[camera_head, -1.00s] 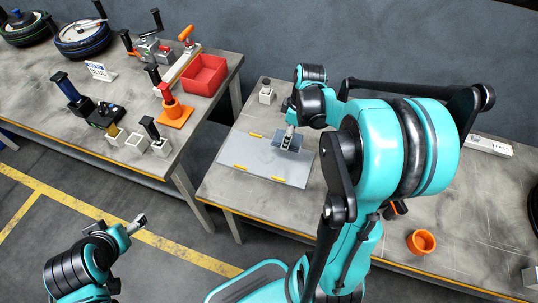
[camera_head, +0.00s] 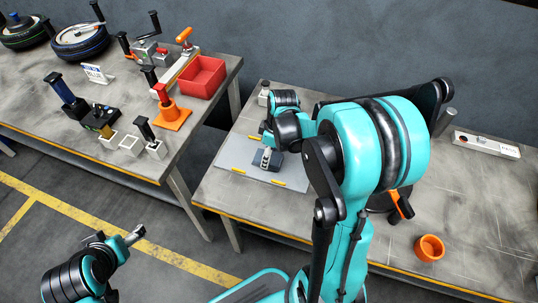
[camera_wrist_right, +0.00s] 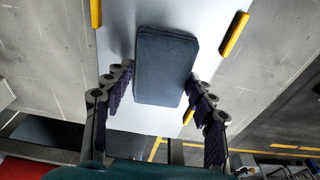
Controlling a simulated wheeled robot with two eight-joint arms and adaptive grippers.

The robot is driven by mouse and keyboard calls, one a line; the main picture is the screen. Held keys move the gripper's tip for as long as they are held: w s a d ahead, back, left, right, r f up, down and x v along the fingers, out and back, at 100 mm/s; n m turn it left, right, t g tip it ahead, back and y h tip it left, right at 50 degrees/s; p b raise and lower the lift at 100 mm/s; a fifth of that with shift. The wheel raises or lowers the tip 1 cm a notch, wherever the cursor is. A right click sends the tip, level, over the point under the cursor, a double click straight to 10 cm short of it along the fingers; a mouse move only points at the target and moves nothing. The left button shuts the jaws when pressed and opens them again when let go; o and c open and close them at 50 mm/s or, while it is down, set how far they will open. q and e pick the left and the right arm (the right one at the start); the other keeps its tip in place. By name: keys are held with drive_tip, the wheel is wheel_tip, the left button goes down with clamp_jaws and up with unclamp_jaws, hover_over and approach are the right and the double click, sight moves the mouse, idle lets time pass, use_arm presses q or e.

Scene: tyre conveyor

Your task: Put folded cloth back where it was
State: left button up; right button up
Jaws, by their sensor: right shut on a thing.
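The folded cloth (camera_head: 272,166) is a dark grey-blue, flat, rounded rectangle. It is at the light grey mat (camera_head: 232,153) with yellow edge marks on the right-hand table. My right gripper (camera_head: 267,157) reaches down over the cloth and is shut on it. In the right wrist view the cloth (camera_wrist_right: 166,65) lies between the two dark fingers (camera_wrist_right: 158,75), over the pale mat (camera_wrist_right: 118,30). I cannot tell whether the cloth touches the mat. My left gripper (camera_head: 135,234) is away from the tables at the lower left, with nothing visible in it; its finger gap is unclear.
An orange cup (camera_head: 429,248) and a long light grey block (camera_head: 487,144) are on the right-hand table. A small pale block (camera_head: 263,98) is behind the mat. The left-hand table holds a red bin (camera_head: 203,77), an orange stand (camera_head: 172,117) and tyres (camera_head: 82,40).

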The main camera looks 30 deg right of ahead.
sight(274, 158)
drive_tip(key=shift+f, duration=0.2)
drive_tip(key=o, duration=1.3)
drive_tip(key=shift+r, duration=0.1)
drive_tip(key=shift+r, duration=0.25)
wheel_tip(274, 158, up, 11)
drive_tip(key=s+d+p, duration=0.1)
drive_tip(key=p, duration=0.4)
drive_tip(key=s+a+r+m+t, duration=0.2)
drive_tip(key=s+a+m+t, duration=0.1)
drive_tip(key=s+a+m, duration=0.1)
drive_tip(key=s+a+r+m+t+h, duration=0.1)
drive_tip(key=s+a+r+m+t, duration=0.1)
drive_tip(key=s+a+m, duration=0.2)
drive_tip(key=s+a, duration=0.1)
drive_tip(key=a, duration=0.2)
drive_tip(key=shift+s+a+r+t, duration=0.35)
drive_tip(key=shift+a+t, duration=0.05)
